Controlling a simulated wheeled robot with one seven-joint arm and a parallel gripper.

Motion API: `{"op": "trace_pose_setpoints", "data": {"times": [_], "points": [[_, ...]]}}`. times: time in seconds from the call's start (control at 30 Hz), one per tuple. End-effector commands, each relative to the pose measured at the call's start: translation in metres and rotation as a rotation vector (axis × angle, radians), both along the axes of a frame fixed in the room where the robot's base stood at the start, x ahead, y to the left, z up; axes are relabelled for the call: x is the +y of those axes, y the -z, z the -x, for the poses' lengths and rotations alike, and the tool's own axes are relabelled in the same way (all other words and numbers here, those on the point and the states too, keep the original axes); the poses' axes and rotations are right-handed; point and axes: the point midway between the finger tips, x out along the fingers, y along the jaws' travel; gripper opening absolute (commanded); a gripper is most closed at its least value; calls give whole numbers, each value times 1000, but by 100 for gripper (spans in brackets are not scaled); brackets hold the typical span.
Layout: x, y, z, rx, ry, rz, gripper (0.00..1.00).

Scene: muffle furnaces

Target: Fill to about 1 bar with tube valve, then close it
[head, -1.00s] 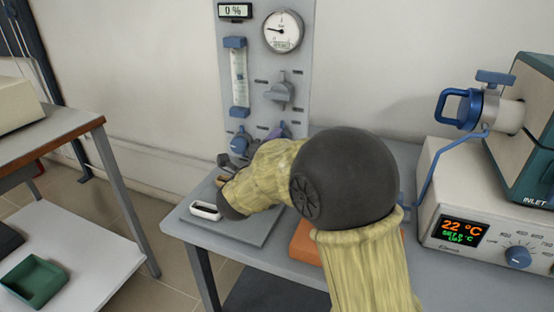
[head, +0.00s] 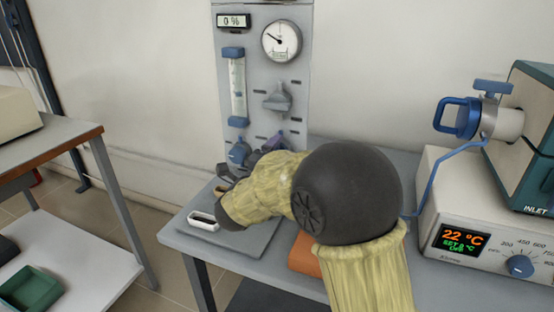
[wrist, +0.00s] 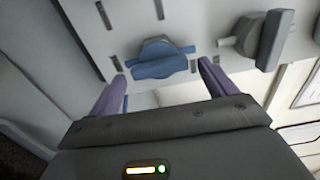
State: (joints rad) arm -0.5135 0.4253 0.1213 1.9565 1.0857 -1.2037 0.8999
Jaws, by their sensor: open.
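The grey gas panel (head: 297,80) carries a round gauge (head: 281,41); its needle points to the upper left and its numbers are too small to read. A blue knob (head: 238,152) sits low on the panel, and a grey lever valve (head: 277,98) sits above it to the right. In the wrist view the blue knob (wrist: 158,58) lies ahead, between the purple fingers of my gripper (wrist: 162,70). My gripper is open; whether it touches the knob I cannot tell. A blue-handled valve (head: 462,115) on the furnace's tube end is clear of my gripper.
A flowmeter (head: 236,88) and a 0 % display (head: 233,21) are on the panel. A white tray (head: 204,225) lies left of my arm. An orange block (head: 303,255) is partly hidden by it. The furnace controller (head: 440,215) reads 22 °C at right.

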Motion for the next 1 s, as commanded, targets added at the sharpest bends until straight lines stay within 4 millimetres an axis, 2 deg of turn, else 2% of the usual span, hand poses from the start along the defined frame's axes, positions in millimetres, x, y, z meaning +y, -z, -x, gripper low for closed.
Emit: {"op": "trace_pose_setpoints", "data": {"times": [0.17, 0.8, 1.0], "points": [[8, -1, 17, 0, -4, 0, 84], [50, -1, 135, 0, -6, 1, 84], [58, 0, 159, 0, -3, -1, 84]]}}
